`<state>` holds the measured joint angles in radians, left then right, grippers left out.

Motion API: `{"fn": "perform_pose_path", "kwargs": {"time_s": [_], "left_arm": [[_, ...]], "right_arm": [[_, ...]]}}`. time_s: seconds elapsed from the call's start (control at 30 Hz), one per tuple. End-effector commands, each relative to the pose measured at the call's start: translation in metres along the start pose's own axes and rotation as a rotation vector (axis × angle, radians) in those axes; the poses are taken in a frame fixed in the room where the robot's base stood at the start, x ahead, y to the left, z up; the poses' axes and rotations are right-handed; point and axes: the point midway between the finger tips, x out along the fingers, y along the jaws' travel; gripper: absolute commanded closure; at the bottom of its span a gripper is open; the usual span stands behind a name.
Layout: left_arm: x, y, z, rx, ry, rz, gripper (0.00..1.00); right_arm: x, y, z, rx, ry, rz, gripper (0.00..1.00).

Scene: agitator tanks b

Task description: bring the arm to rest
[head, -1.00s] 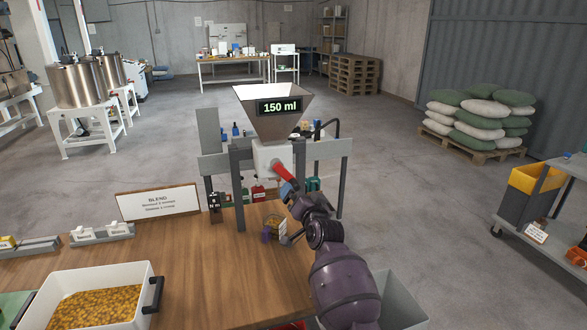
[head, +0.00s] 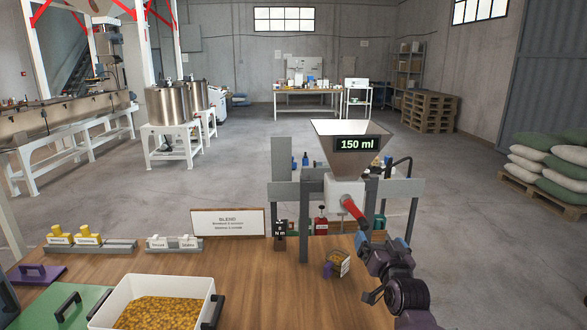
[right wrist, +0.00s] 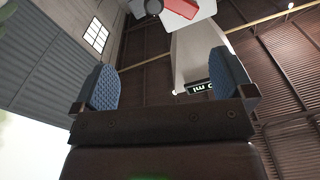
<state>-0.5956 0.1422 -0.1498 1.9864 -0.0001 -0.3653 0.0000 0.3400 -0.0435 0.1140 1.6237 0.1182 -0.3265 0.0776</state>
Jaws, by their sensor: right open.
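My right gripper (head: 362,240) is open and empty, just below the red handle (head: 354,208) of the hopper (head: 350,166). In the right wrist view its two blue-padded fingers (right wrist: 167,84) stand wide apart with nothing between them. The red handle shows at the top of that view (right wrist: 180,8), beyond the fingers and apart from them. The hopper's display reads 150 ml. My right arm comes in from the lower right and hides part of the table edge. My left gripper is not in view.
A small container with a purple handle (head: 338,264) stands on the wooden table (head: 240,270), left of my right gripper. A white tray of amber pieces (head: 205,305) is at the front left. A BLEND sign (head: 228,222) stands at the table's back. Mid-table is clear.

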Motion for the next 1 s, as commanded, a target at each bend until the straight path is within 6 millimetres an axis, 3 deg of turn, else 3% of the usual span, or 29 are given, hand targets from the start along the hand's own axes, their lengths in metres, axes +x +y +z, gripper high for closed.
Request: {"fn": "perform_pose_path", "kwargs": {"time_s": [0.37, 0.8, 1.0], "left_arm": [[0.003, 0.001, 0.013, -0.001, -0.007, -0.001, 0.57], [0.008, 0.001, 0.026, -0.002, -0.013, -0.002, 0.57], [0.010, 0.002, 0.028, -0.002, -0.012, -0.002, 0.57]], "right_arm": [[-0.117, 0.044, 0.087, -0.223, -0.141, 0.033, 0.00], [-0.292, 0.082, 0.197, -0.329, -0.414, 0.057, 0.00], [-0.362, 0.098, 0.237, -0.328, -0.544, 0.082, 0.00]]}}
